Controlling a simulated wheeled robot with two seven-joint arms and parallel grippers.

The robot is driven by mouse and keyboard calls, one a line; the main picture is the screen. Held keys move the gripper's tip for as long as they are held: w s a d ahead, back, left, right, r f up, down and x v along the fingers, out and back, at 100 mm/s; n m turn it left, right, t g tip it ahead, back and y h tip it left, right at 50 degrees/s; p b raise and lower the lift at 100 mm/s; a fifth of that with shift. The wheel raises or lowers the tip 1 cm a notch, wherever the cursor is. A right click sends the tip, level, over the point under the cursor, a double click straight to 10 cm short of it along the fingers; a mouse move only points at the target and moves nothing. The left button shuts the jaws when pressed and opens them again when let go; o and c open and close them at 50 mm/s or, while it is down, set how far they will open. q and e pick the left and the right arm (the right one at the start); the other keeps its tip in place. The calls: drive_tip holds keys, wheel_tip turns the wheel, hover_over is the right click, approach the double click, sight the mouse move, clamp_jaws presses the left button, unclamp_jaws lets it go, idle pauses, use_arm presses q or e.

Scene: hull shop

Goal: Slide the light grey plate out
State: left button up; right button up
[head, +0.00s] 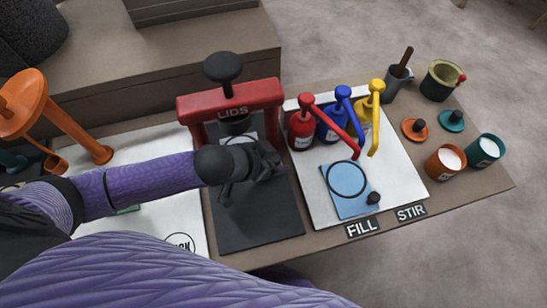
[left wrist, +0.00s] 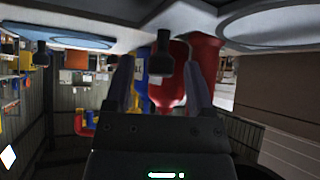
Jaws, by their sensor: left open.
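The light grey plate (head: 241,138) sits under the red press marked LIDS (head: 232,103), with part of a dark ring showing on it. My left gripper and forearm hide its front part in the head view. The plate also shows at the upper right of the left wrist view (left wrist: 277,22), which looks upside down. A small dark knob (left wrist: 165,58) appears between the open fingers of my left gripper (left wrist: 160,78), apart from both. In the head view my left gripper (head: 252,178) is over the dark mat (head: 260,222), in front of the press. My right gripper is not in view.
A white board (head: 405,168) at right carries red (head: 301,131), blue (head: 329,126) and yellow (head: 367,108) pump bottles and a blue plate (head: 347,184) with a knob. An orange stand (head: 70,125) is at left. Cups stand near the right edge.

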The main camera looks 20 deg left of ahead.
use_arm(q)
clamp_jaws()
idle(0.5)
idle(0.8)
